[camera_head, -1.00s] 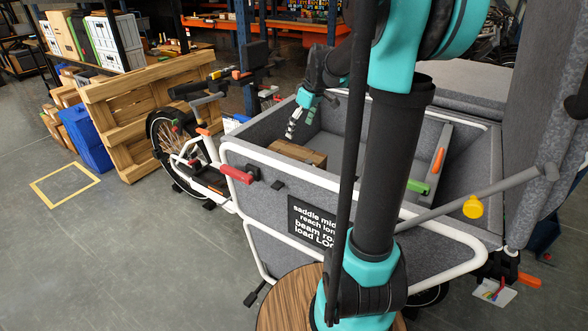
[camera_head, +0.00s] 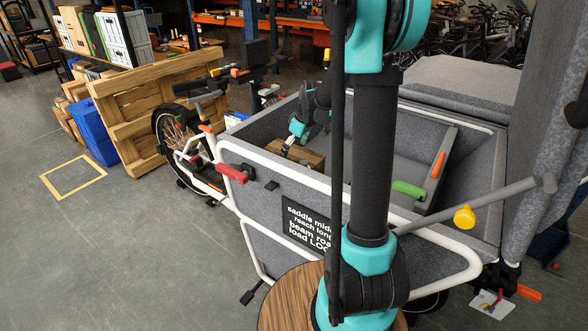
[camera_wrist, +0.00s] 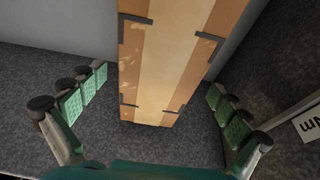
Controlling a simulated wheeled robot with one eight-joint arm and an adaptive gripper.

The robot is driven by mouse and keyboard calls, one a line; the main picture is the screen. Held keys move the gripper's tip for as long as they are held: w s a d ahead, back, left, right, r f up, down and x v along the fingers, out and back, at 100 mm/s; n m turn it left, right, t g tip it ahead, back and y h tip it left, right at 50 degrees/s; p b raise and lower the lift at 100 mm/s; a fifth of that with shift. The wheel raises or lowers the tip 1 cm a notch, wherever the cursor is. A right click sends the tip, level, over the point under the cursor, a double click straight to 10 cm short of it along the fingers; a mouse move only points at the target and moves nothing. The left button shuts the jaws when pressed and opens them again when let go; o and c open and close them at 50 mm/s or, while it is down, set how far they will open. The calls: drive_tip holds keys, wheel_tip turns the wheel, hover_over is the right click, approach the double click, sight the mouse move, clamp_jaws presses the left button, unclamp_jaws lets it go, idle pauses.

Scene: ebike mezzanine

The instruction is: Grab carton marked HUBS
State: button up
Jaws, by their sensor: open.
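A brown carton (camera_head: 296,152) with a lighter band sits inside the grey felt-lined cargo box (camera_head: 262,127) of the bike. No HUBS marking can be read on it. In the wrist view the carton (camera_wrist: 165,62) is tan with a pale tape strip and dark corner pieces, and stretches away from the top edge. My gripper (camera_head: 297,138) is low over the carton in the head view. In the wrist view my gripper (camera_wrist: 158,85) is open, with a green-padded finger on each side of the carton and a visible gap to both. My arm hides part of the box.
An orange handle (camera_head: 438,165) and a green handle (camera_head: 408,189) lie to the right in the box. A round wooden top (camera_head: 290,295) stands in front. A wooden pallet (camera_head: 150,110) leans at left.

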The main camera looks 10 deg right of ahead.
drive_tip(key=shift+x, duration=2.55)
drive_tip(key=shift+s+d, duration=0.15)
drive_tip(key=shift+d, duration=0.05)
drive_tip(key=c, duration=1.8)
drive_tip(key=shift+c, duration=0.6)
drive_tip(key=shift+r, duration=0.1)
